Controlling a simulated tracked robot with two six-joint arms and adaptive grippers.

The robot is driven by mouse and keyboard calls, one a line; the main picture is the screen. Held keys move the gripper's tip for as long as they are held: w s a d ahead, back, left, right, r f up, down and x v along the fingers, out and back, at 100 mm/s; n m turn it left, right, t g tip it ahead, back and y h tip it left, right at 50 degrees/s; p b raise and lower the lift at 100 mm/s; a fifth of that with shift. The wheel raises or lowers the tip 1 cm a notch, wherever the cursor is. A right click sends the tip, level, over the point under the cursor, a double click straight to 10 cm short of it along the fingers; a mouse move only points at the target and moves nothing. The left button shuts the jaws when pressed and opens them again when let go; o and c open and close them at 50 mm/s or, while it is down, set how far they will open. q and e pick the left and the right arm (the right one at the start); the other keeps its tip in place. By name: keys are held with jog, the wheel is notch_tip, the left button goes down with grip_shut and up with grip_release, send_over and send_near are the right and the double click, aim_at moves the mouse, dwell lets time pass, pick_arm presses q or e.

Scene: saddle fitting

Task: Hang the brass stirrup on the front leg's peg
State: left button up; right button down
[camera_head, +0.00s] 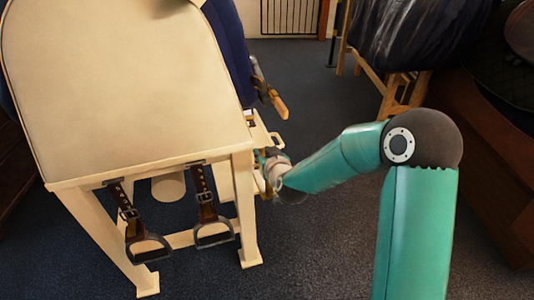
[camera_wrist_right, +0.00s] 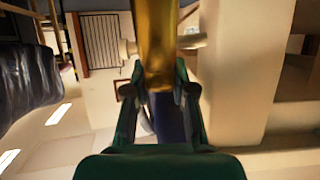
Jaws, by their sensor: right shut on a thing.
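In the right wrist view, the brass stirrup (camera_wrist_right: 157,45) shows as a golden bar between the two fingers of my right gripper (camera_wrist_right: 158,85), which is shut on it. A pale peg (camera_wrist_right: 192,42) with a rounded end sticks out leftward from the cream leg (camera_wrist_right: 237,70). The stirrup's bar crosses in front of the peg; I cannot tell whether they touch. In the head view, my right gripper (camera_head: 270,168) is beside the wooden stand's leg (camera_head: 243,200), and the stirrup is mostly hidden there. My left gripper is not in view.
The cream-topped stand (camera_head: 120,90) fills the left side. Two dark stirrups (camera_head: 148,247) (camera_head: 213,235) hang on leather straps from its near edge. A wooden-handled tool (camera_head: 275,100) juts out at its right side. Carpet (camera_head: 310,250) is free to the right of the stand.

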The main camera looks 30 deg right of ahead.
jog(key=shift+f, duration=0.1)
jog(key=c, duration=0.9)
grip_release()
jog(key=shift+a, duration=0.1)
